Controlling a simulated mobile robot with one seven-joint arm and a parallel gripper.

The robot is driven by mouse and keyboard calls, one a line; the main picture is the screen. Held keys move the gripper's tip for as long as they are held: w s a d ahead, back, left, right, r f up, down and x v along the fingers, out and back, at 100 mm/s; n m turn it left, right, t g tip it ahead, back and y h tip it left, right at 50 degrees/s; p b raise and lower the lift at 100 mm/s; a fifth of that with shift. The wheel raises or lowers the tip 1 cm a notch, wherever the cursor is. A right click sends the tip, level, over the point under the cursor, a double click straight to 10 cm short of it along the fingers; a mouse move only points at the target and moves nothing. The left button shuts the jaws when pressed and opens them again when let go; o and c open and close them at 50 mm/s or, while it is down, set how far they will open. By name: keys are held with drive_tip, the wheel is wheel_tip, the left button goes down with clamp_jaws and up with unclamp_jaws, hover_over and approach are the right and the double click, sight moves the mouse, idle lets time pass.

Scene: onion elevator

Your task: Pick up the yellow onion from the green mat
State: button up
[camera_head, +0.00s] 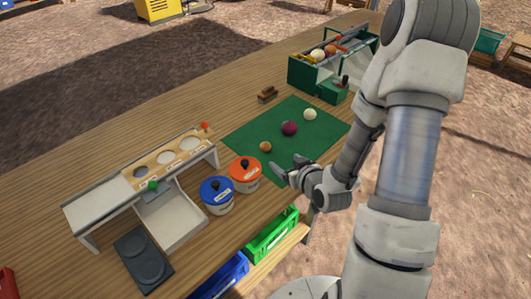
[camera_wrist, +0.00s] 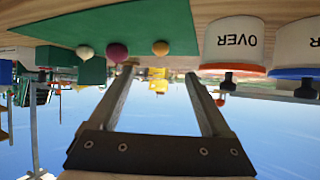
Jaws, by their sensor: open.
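The yellow onion (camera_head: 265,146) is small and orange-brown. It lies on the green mat (camera_head: 240,140), near the edge by the orange-lidded pot. A purple onion (camera_head: 289,128) and a white onion (camera_head: 310,114) lie in a row with it on the mat. My gripper (camera_head: 283,171) is open and empty near the mat's front corner, apart from the onions. The wrist view is upside down; the yellow onion (camera_wrist: 160,47) shows there beyond and between my fingertips (camera_wrist: 161,74), with the purple onion (camera_wrist: 117,52) and white onion (camera_wrist: 85,52) to its left.
An orange-lidded pot (camera_head: 245,177) and a blue-lidded pot (camera_head: 217,197) stand close left of my gripper. A white stand with round holes (camera_head: 130,190) is further left. A green box of vegetables (camera_head: 300,72) and a small brown object (camera_head: 267,95) are behind. Crates (camera_head: 270,238) sit below the table edge.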

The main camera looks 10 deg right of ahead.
sight(268, 148)
drive_tip(key=shift+b+x, duration=0.8)
drive_tip(key=shift+b, duration=1.45)
drive_tip(key=b, duration=0.4)
drive_tip(key=shift+w+f, duration=0.25)
drive_tip(key=shift+f, duration=0.15)
drive_tip(key=b+x, duration=0.1)
drive_tip(key=x, duration=0.3)
drive_tip(key=b+x, duration=0.1)
drive_tip(key=x, duration=0.3)
drive_tip(key=b+x, duration=0.1)
drive_tip(key=x, duration=0.3)
drive_tip(key=shift+w+a+r, duration=0.25)
drive_tip(key=shift+w+r, duration=0.05)
clamp_jaws()
drive_tip(key=shift+r, duration=0.1)
